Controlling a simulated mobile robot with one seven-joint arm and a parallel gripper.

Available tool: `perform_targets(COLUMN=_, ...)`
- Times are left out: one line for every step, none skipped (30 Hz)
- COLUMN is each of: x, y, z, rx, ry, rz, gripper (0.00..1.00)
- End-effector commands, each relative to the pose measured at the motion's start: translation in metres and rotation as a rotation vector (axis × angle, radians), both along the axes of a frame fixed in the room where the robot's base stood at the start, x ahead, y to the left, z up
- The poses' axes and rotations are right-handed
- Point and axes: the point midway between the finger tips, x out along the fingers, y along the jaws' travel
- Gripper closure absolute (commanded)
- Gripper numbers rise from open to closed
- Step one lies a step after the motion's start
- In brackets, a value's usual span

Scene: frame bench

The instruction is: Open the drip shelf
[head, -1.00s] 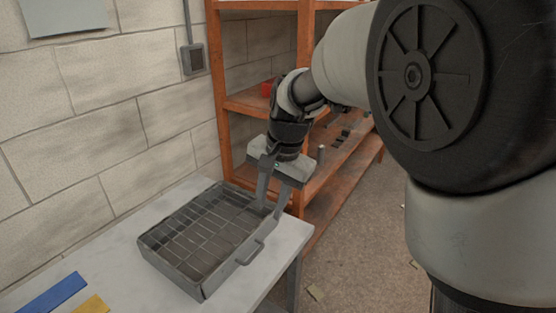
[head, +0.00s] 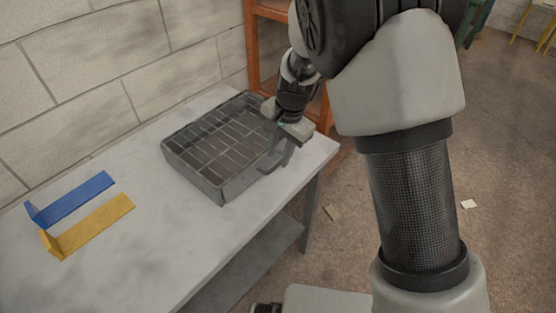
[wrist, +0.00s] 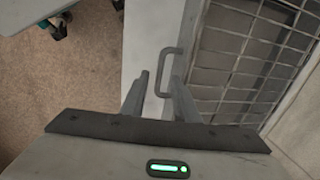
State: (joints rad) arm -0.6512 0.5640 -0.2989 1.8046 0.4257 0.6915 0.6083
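The drip shelf (head: 213,140) is a dark grey metal box with a slatted grid on top, sitting on the bench near the wall. Its bar handle (head: 268,168) is on the side facing my arm. In the wrist view the handle (wrist: 180,62) stands out from the shelf's left side. My gripper (head: 279,150) points down at the handle. In the wrist view my gripper (wrist: 161,80) has its two fingers apart, with the near end of the handle between them. I cannot tell whether either finger touches it.
The shelf sits on a pale grey bench (head: 120,238). A blue bracket (head: 78,198) and a yellow bracket (head: 95,222) lie at its left. A block wall (head: 100,70) runs behind. An orange rack (head: 262,45) stands beyond the bench's far end. Floor is open at right.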

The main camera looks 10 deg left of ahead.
Motion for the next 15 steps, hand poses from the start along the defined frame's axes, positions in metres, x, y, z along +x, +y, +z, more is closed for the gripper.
perform_targets(x=0.001, y=0.001, z=-0.009, rx=-0.001, ry=0.000, rz=0.000, gripper=0.72)
perform_targets(x=0.001, y=0.002, z=-0.013, rx=-0.001, ry=0.000, rz=0.000, gripper=0.72)
perform_targets(x=0.001, y=0.003, z=-0.017, rx=0.000, ry=0.001, rz=0.001, gripper=0.72)
perform_targets(x=0.002, y=0.003, z=-0.019, rx=0.000, ry=0.001, rz=0.001, gripper=0.72)
perform_targets(x=0.002, y=0.004, z=-0.022, rx=-0.001, ry=0.000, rz=0.001, gripper=0.72)
perform_targets(x=0.002, y=0.004, z=-0.024, rx=0.000, ry=0.000, rz=0.001, gripper=0.72)
perform_targets(x=0.003, y=0.004, z=-0.025, rx=0.001, ry=-0.001, rz=0.001, gripper=0.72)
perform_targets(x=0.003, y=0.004, z=-0.026, rx=0.000, ry=-0.002, rz=0.001, gripper=0.72)
perform_targets(x=0.003, y=0.005, z=-0.026, rx=0.000, ry=-0.002, rz=0.001, gripper=0.72)
perform_targets(x=0.003, y=0.005, z=-0.027, rx=0.000, ry=-0.002, rz=0.001, gripper=0.72)
perform_targets(x=0.003, y=0.005, z=-0.027, rx=0.000, ry=-0.002, rz=0.001, gripper=0.72)
perform_targets(x=0.003, y=0.005, z=-0.027, rx=0.000, ry=-0.002, rz=0.001, gripper=0.72)
perform_targets(x=0.003, y=0.005, z=-0.027, rx=0.000, ry=-0.002, rz=0.001, gripper=0.72)
perform_targets(x=0.003, y=0.005, z=-0.027, rx=0.000, ry=-0.002, rz=0.001, gripper=0.72)
perform_targets(x=0.003, y=0.005, z=-0.027, rx=0.000, ry=-0.002, rz=0.001, gripper=0.72)
